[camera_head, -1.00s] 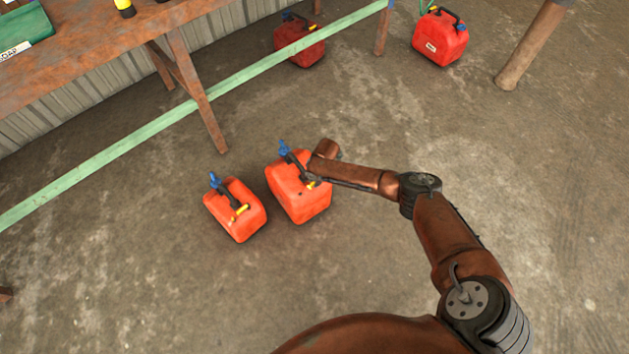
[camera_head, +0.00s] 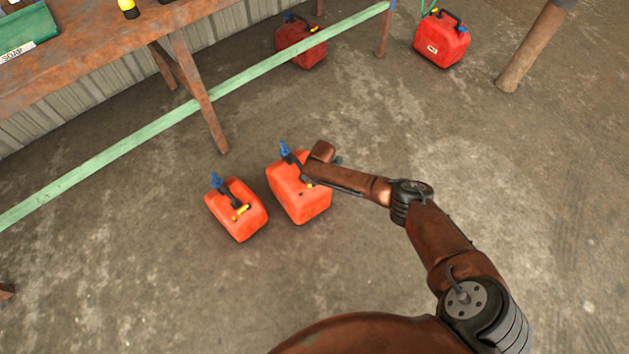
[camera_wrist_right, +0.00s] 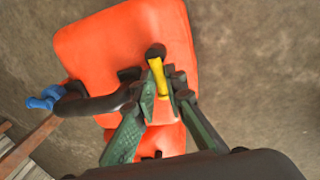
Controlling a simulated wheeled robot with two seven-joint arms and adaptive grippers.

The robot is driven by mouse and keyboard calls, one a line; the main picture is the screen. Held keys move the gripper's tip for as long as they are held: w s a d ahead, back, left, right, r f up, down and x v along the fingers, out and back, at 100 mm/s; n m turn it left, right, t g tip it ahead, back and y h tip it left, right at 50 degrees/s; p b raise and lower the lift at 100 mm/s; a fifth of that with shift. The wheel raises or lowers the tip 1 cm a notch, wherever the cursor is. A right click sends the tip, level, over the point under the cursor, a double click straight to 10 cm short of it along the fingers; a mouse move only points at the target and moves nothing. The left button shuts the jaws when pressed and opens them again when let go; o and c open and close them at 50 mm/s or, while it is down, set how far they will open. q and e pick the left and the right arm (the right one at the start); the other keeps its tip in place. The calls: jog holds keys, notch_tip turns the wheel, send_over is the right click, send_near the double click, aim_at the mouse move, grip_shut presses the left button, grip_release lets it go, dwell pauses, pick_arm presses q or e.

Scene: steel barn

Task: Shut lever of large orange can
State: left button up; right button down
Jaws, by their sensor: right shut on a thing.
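The large orange can (camera_head: 306,206) stands on the concrete floor in the head view, with a blue-tipped spout (camera_head: 285,148). In the right wrist view the can (camera_wrist_right: 110,45) fills the upper middle, and its yellow lever (camera_wrist_right: 158,77) sits between the fingers of my right gripper (camera_wrist_right: 162,90). The gripper is closed around the lever, next to the can's black handle (camera_wrist_right: 100,103). In the head view my right wrist and forearm hide most of the can's top and the gripper. My left gripper is not in view.
A smaller orange can (camera_head: 240,222) with a yellow lever stands close to the left. Two more red cans, one under the table (camera_head: 302,55) and one at upper right (camera_head: 441,45), are farther back. A green rail (camera_head: 150,130) runs along the table. Floor at right is open.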

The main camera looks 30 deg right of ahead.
jog(key=c, duration=2)
grip_release()
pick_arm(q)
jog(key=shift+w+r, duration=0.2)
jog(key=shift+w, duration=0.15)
pick_arm(e)
jog(key=shift+o, duration=0.2)
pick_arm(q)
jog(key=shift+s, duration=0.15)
pick_arm(e)
notch_tip(320, 180, up, 12)
jog(key=s, duration=0.2)
jog(key=shift+s+f, duration=0.15)
jog(key=shift+s, duration=0.05)
